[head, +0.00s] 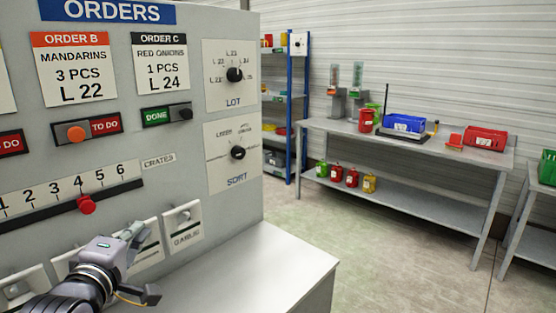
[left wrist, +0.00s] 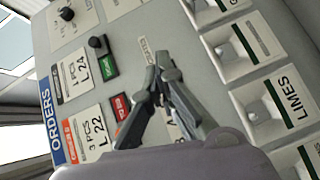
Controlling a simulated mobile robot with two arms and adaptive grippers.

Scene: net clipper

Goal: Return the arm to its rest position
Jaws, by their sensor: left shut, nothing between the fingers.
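My left gripper (head: 126,255) is at the lower left of the head view, in front of the lower part of the grey order panel (head: 185,85). In the left wrist view its two dark fingers (left wrist: 160,76) come together at their tips in front of the panel, with nothing between them. They cover part of the crate scale there. How far the tips are from the panel is hard to tell. My right gripper is in neither view.
Order B shows TO DO (head: 106,124); Order C shows DONE (head: 157,117). A workbench (head: 350,133) stands right, with open floor before it.

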